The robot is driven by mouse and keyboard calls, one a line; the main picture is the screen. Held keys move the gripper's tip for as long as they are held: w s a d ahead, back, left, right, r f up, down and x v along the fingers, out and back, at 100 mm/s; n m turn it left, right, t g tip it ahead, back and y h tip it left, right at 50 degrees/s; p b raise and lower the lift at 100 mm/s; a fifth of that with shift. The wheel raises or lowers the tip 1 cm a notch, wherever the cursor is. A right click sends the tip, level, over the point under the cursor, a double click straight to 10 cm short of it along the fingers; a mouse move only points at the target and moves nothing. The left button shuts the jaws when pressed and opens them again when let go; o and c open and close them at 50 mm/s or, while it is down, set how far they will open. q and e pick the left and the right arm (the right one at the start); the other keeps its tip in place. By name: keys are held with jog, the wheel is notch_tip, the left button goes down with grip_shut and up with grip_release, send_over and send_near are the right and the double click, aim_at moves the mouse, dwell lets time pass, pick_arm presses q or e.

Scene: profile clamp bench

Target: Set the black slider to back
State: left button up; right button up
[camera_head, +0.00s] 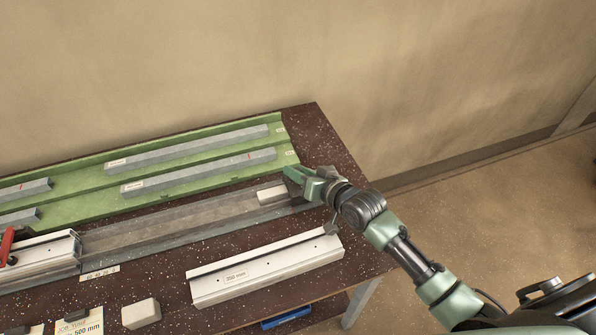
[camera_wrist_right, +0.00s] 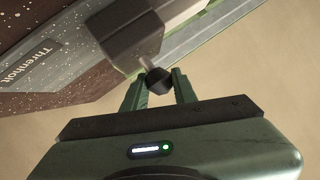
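The black slider is most likely the dark block (camera_wrist_right: 115,32) in the right wrist view, which has a short pin ending in a round black knob (camera_wrist_right: 158,80). My right gripper (camera_wrist_right: 158,84) has its two fingers apart, one on each side of the knob. Narrow gaps seem to show, so I see no firm grip. In the head view my right gripper (camera_head: 300,176) is at the right end of the grey rail (camera_head: 170,223) and largely hides the slider there. My left gripper is out of view.
A pale block (camera_head: 271,194) lies in the rail's right end. A green tray (camera_head: 100,190) with several grey bars is behind. A white profile (camera_head: 265,268) and a small pale block (camera_head: 141,313) lie in front. A red lever (camera_head: 6,246) is at far left.

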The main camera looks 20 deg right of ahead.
grip_shut()
dwell(1.1)
